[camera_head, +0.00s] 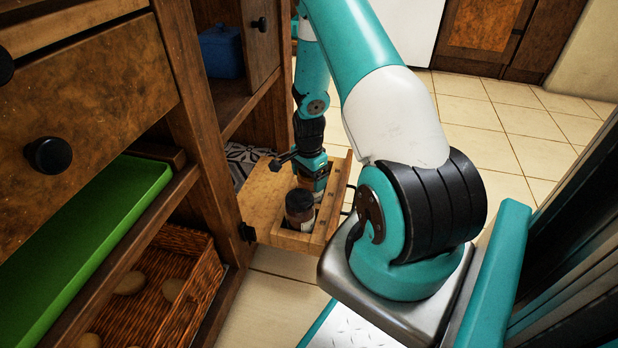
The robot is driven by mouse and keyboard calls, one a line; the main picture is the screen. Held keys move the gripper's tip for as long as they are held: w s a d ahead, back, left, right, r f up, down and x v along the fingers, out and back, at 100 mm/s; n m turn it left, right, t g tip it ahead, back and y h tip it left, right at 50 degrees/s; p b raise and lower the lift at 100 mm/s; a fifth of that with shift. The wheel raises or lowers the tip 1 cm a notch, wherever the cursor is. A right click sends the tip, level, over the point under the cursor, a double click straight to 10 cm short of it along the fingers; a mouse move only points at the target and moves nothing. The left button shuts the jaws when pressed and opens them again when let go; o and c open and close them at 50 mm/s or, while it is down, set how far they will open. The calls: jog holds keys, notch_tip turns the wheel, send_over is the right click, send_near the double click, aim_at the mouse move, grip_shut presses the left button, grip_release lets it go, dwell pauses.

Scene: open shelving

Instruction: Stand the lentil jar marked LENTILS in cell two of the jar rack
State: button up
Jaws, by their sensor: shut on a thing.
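The wooden jar rack (292,240) is a light box standing low beside the shelving, right of the corner post. A dark-lidded jar (299,207) stands in its near cell. My gripper (313,176) points down over the rack, just behind that jar. It is shut on a jar (321,184), of which only a small orange-brown part shows between the fingers. I cannot read a label on either jar, nor tell whether the held jar touches the rack floor. My gripper and the near jar hide much of the rack's inside.
The shelving with a drawer (90,125) stands at left. Its shelves hold a green tray (95,235), a wicker basket (165,290) with several round items, and a blue pot (221,50). An open cabinet door (262,45) stands near my arm. Tiled floor (490,125) is clear behind.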

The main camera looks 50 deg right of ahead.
jog(key=o, duration=1.1)
jog(key=shift+f, duration=0.1)
notch_tip(320, 180, up, 12)
jog(key=p, duration=0.7)
